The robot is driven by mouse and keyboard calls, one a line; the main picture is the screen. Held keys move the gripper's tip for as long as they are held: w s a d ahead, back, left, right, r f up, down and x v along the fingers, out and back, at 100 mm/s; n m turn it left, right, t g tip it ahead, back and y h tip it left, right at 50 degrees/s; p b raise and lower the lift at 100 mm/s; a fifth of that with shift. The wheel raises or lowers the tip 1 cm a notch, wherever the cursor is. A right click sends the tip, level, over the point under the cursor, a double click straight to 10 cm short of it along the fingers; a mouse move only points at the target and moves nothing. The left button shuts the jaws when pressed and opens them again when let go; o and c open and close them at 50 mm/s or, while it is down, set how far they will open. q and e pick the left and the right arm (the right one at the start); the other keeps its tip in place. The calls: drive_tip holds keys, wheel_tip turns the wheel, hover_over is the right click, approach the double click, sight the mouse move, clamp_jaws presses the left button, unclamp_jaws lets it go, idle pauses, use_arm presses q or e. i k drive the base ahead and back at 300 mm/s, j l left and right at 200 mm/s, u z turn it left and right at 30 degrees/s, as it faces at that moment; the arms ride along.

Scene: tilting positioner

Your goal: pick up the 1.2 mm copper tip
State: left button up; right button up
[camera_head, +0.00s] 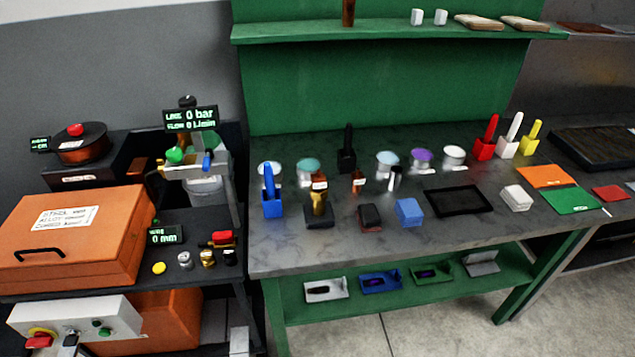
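Two small copper-coloured pieces with white labels stand on the grey bench top. The larger copper piece (319,201) is upright by a dark block, left of the bench's middle. The smaller copper piece (358,184) stands a little to its right and further back. The label print is too small to read, so I cannot tell which is the 1.2 mm tip. Neither of my grippers is in view.
A dark block (371,217), a blue block (409,212) and a black tray (458,201) lie near the copper pieces. Several round lidded containers (387,161) stand behind. An orange case (75,236) is at left. The bench's front strip is clear.

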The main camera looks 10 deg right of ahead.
sight(319, 181)
drive_tip(key=i+l+u, duration=0.1)
drive_tip(key=l+u, duration=0.15)
drive_tip(key=l, duration=0.15)
drive_tip(key=i+l+u, duration=0.1)
drive_tip(key=l+u, duration=0.15)
drive_tip(key=l, duration=0.15)
drive_tip(key=l+u, duration=0.2)
drive_tip(key=l, duration=0.25)
